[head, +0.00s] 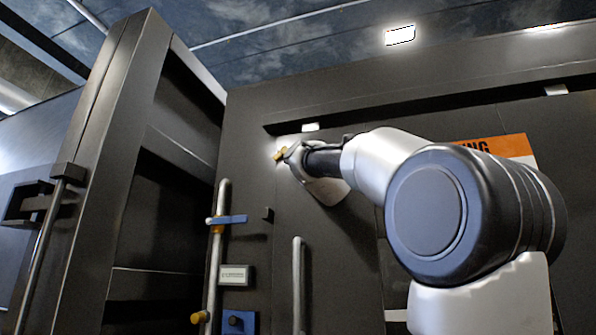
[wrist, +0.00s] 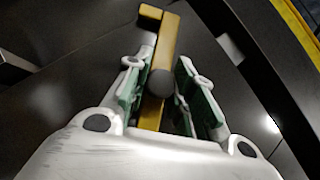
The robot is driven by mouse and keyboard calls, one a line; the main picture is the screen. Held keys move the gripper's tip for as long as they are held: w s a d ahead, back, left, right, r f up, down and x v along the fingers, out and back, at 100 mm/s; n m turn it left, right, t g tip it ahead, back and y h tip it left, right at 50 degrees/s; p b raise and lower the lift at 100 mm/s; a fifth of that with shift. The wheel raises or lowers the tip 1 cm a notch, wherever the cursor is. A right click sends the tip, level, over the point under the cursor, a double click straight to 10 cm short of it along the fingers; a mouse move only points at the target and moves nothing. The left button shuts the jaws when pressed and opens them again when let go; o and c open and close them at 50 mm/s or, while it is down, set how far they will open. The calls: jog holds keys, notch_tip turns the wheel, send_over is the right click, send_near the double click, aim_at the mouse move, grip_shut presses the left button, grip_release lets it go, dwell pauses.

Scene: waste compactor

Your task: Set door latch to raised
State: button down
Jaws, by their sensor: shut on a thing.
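A yellow latch bar (wrist: 163,36) with a dark round pivot runs between my gripper's fingers in the wrist view. Its upper end has a short side piece pointing left. In the head view only a small yellow part of the latch (head: 280,155) shows, high on the dark door panel (head: 335,240). My gripper (head: 287,152) is at the latch there, mostly seen from behind. In the wrist view my gripper (wrist: 162,76) has its green-padded fingers on both sides of the bar and is shut on it. The lower part of the bar is hidden by my gripper's body.
A vertical rod (head: 213,270) with a blue lever (head: 228,219) stands left below my gripper, beside a label plate (head: 235,275) and a blue box (head: 239,323). A grey handle (head: 298,285) is below. An orange warning sign (head: 510,147) is partly behind my arm. A dark frame (head: 115,150) stands left.

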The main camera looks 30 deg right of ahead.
jog(key=shift+s+d+r+m, duration=0.1)
jog(key=shift+s+r+m, duration=0.15)
jog(key=shift+m, duration=0.15)
jog(key=c, duration=1.2)
grip_release()
jog(key=shift+f, duration=0.15)
jog(key=v, duration=1.1)
jog(key=shift+s+f, duration=0.3)
